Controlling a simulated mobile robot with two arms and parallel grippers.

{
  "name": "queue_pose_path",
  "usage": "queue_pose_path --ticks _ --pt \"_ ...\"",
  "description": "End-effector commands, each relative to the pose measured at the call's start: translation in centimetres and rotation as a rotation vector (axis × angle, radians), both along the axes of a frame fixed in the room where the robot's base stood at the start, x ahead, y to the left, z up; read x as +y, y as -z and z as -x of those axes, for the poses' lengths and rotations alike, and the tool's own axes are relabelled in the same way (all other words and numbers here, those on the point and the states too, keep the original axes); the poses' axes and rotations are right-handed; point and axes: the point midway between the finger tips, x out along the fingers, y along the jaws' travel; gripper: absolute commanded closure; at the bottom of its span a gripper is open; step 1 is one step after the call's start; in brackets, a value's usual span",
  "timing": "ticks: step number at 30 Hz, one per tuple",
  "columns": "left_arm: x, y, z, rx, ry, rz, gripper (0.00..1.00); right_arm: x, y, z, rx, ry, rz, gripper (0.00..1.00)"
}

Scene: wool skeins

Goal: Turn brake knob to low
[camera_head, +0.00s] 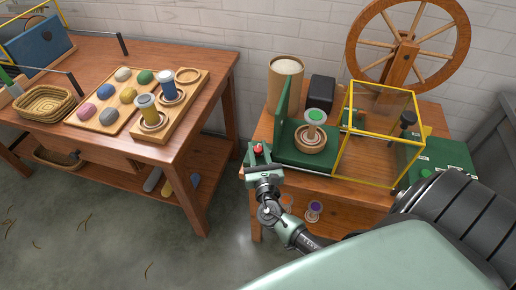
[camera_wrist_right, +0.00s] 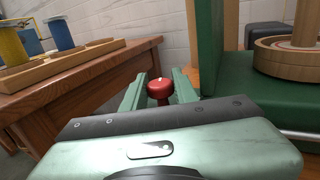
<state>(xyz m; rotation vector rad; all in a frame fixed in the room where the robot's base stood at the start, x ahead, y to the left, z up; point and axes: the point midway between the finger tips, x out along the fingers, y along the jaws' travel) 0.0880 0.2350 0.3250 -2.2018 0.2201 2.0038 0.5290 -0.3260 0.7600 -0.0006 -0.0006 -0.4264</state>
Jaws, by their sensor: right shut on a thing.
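The red brake knob (camera_head: 258,149) sits at the left front corner of the green-panelled spinning station on the right-hand table. In the right wrist view the red knob (camera_wrist_right: 159,88) has a small pale mark on its rounded face and lies between the two green fingers. My right gripper (camera_head: 258,156) is shut on it, reaching in from the front. The fingers hide the knob's sides, and I cannot read any low marking or the knob's setting. My left gripper is not in view.
The left table (camera_head: 190,130) holds wool skeins and a basket (camera_head: 47,103). A floor gap separates the tables.

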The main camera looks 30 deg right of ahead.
Motion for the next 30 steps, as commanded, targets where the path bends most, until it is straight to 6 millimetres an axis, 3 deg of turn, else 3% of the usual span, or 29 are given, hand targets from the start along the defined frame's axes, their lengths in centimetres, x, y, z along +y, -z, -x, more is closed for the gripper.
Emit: queue_pose_path --ticks 6,15,16,18,30 --pt "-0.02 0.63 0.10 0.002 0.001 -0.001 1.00 -0.07 0.03 0.02 -0.001 -0.090 0.000 1.00" --pt "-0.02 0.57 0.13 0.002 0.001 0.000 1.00 -0.02 0.00 0.01 0.000 -0.093 -0.002 1.00" --pt "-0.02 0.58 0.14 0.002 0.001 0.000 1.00 -0.02 0.00 0.01 0.000 -0.093 -0.002 0.63" --pt "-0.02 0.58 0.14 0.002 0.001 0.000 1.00 -0.02 0.01 0.01 0.000 -0.092 -0.002 0.51" --pt "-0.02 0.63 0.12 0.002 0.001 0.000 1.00 -0.41 0.04 -0.04 0.000 -0.088 0.000 0.51"
